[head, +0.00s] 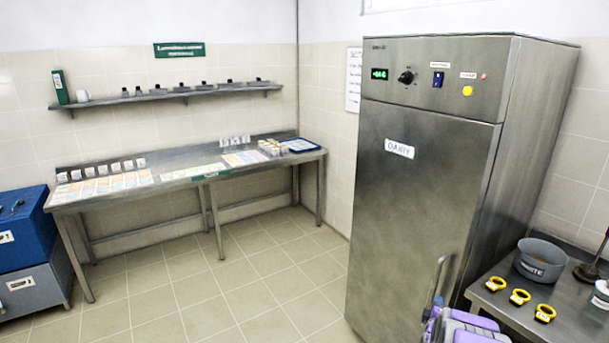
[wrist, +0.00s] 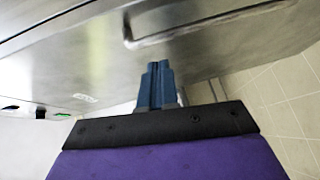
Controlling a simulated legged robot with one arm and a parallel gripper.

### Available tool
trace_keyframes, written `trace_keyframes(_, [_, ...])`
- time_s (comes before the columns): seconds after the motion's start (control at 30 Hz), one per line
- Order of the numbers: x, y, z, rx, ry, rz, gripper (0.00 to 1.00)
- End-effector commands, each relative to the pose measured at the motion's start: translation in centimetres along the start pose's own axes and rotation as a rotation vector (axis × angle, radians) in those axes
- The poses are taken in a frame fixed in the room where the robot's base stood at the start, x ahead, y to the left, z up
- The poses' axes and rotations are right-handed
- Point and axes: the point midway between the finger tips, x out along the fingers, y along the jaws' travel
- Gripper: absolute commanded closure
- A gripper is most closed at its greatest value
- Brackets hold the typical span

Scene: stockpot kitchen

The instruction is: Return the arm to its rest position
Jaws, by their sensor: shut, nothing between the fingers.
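My gripper (wrist: 157,68) is shut with nothing between its blue fingers. The wrist view shows its tips in front of the steel door of a tall cabinet (head: 425,190), below the bar handle (wrist: 205,28) in that picture. The tips look apart from the handle, though the exact gap is hard to judge. In the head view my purple arm is at the bottom edge, by the door handle (head: 441,278), and the fingers show only as a small dark blue shape. The cabinet door looks closed.
A steel side table (head: 510,312) at right holds a grey pot (head: 541,259) and several yellow rings (head: 520,297). A long workbench (head: 180,182) with cards stands along the back wall, with blue and grey chests (head: 25,225) at left. The tiled floor (head: 220,290) between is clear.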

Motion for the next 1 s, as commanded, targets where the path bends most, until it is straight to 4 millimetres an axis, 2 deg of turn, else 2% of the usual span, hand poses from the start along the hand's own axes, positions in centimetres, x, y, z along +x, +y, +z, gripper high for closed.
trace_keyframes(0.03, [-0.3, 1.2, -1.5, 0.034, 0.015, -0.034, 1.00])
trace_keyframes(0.2, [-2.4, 3.7, -5.7, 0.170, 0.042, -0.192, 1.00])
trace_keyframes(0.47, [-8.1, 6.8, -10.6, 0.358, 0.035, -0.447, 1.00])
trace_keyframes(0.77, [-18.0, 9.8, -14.2, 0.529, -0.051, -0.738, 1.00])
trace_keyframes(1.0, [-28.2, 11.8, -15.5, 0.624, -0.184, -0.946, 1.00])
